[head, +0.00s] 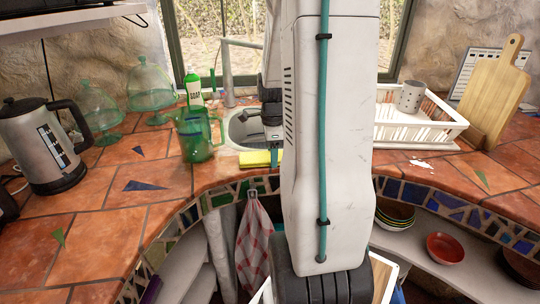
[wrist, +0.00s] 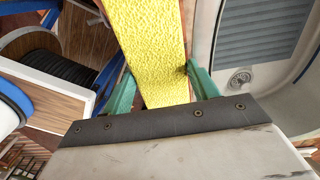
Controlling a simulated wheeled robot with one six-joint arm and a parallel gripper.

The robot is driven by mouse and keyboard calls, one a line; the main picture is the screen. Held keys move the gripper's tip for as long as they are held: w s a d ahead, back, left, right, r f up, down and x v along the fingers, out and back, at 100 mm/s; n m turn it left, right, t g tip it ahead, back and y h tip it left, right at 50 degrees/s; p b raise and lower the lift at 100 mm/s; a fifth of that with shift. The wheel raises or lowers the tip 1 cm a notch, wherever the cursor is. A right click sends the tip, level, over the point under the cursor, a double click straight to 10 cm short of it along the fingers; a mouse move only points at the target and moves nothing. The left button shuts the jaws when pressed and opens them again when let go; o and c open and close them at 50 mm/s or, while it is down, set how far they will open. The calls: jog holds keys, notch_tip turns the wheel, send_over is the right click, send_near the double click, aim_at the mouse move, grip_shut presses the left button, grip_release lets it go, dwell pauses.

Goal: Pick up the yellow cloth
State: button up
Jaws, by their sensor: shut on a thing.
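The yellow cloth (head: 260,159) lies at the front edge of the sink in the head view, partly hidden behind my arm. In the wrist view the cloth (wrist: 152,45) is a long, textured yellow strip running up from between the two green fingers of my gripper (wrist: 160,90). The fingers sit on either side of the cloth and are shut on it. In the head view my gripper (head: 273,152) reaches down to the cloth from above. Its far side is hidden by my arm.
The sink (head: 238,128) is just behind the cloth. A white dish rack (head: 425,120) and a cutting board (head: 494,90) are on the right. A checked towel (head: 254,240) hangs below the counter edge.

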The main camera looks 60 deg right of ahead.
jog(key=shift+r, duration=0.65)
notch_tip(320, 180, up, 2)
jog(key=shift+r, duration=0.15)
jog(key=s+a+r, duration=0.1)
jog(key=s+a, duration=0.8)
jog(key=s, duration=0.3)
jog(key=shift+s+a+r, duration=0.15)
jog(key=shift+s+a, duration=0.15)
jog(key=shift+s, duration=0.1)
jog(key=shift+o, duration=0.4)
